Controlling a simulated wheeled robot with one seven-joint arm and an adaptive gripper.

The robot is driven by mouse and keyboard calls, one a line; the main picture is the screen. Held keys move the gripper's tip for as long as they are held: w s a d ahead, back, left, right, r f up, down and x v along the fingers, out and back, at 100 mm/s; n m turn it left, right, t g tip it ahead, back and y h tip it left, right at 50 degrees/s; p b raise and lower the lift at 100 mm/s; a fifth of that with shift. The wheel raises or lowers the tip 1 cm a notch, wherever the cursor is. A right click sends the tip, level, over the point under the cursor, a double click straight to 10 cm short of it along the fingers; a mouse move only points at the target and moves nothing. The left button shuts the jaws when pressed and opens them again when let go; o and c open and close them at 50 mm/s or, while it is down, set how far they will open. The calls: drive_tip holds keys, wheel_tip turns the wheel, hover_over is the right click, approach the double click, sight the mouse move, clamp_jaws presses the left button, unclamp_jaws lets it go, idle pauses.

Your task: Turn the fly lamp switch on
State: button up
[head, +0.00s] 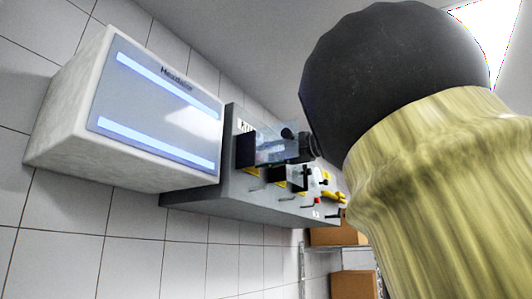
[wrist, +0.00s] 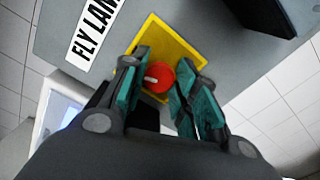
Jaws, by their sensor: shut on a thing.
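The fly lamp switch is a red round knob (wrist: 160,82) with a white pointer mark, set on a yellow plate (wrist: 196,44) in the wrist view. Its white label (wrist: 92,32) reads "FLY LAM", with the rest cut off. The pointer mark lies toward the left of that view. My gripper (wrist: 162,68) has its teal-padded fingers on either side of the knob and is shut on it. In the head view the knob is hidden, and the dark gripper (head: 306,147) is small at the grey panel (head: 205,198).
A white wall box (head: 70,125) with two glowing blue-white strips hangs left of the panel. Several other controls, including a red one (head: 317,202), line the panel to the right. Cardboard boxes (head: 352,284) stand on a shelf below. My arm fills the head view's right side.

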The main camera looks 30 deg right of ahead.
drive_tip(key=shift+m+p, duration=0.9)
drive_tip(key=shift+m, duration=1.2)
drive_tip(key=o, duration=1)
drive_tip(key=shift+d, duration=0.1)
drive_tip(key=v, duration=1.2)
drive_tip(key=shift+f, duration=0.1)
